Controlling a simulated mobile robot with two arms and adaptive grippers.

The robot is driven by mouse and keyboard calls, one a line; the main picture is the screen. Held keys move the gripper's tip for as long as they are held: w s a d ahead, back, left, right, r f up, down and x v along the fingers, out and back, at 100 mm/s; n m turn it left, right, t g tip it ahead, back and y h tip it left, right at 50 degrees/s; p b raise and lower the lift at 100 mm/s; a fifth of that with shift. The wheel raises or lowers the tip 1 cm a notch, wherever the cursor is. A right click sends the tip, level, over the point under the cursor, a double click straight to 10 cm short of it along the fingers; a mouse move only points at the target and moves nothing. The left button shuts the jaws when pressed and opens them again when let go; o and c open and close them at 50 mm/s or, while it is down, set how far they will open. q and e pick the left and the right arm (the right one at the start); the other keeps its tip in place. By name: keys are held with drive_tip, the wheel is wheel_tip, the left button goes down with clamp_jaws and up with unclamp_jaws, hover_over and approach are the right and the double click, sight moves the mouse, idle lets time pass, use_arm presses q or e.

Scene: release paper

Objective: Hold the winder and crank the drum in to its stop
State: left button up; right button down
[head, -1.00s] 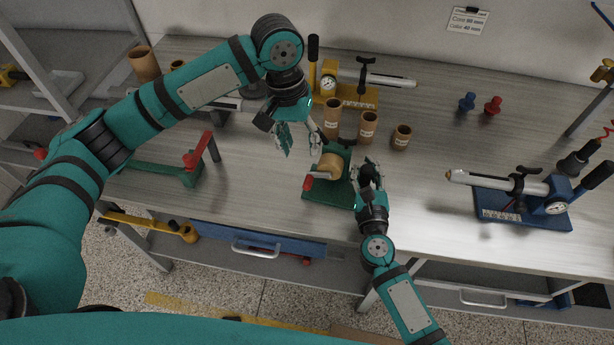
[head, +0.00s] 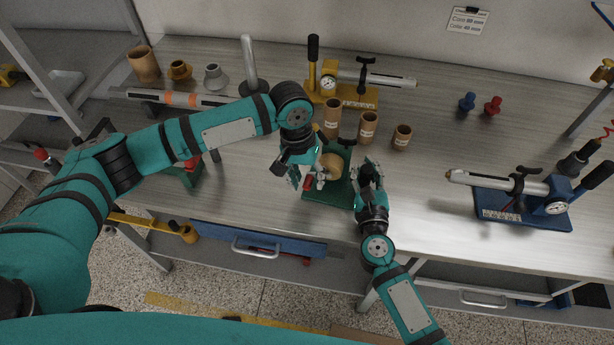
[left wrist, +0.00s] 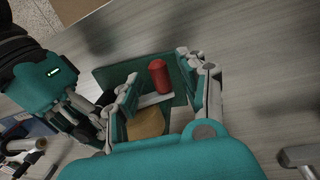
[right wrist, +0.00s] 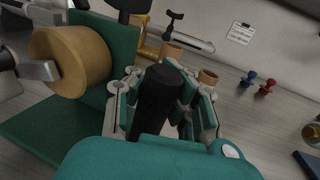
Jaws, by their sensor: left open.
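The winder is a green base (head: 322,196) with a tan drum (head: 331,164) on it. Its red crank knob (head: 307,183) is at the drum's left, and the knob also shows upright in the left wrist view (left wrist: 159,77). My left gripper (head: 304,180) is open, with its fingers on either side of the red knob and a gap around it. My right gripper (head: 367,168) is shut on the winder's black grip (right wrist: 155,98), which stands between its fingers in the right wrist view. The drum shows at the left there (right wrist: 72,60).
Several cardboard tubes (head: 368,128) stand just behind the winder. A yellow gauge stand (head: 350,97) is further back, and a blue gauge stand (head: 525,213) is at the right. A green stand (head: 185,172) lies left, partly behind my left arm.

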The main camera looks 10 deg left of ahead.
use_arm(q)
clamp_jaws()
drive_tip(key=shift+d+r, duration=0.1)
drive_tip(key=shift+d, duration=0.05)
drive_tip(key=shift+r+y, duration=0.2)
drive_tip(key=shift+y, duration=0.45)
drive_tip(key=shift+r+y, duration=0.2)
drive_tip(key=shift+y, duration=0.45)
unclamp_jaws()
wheel_tip(320, 180, up, 12)
drive_tip(key=d, duration=0.1)
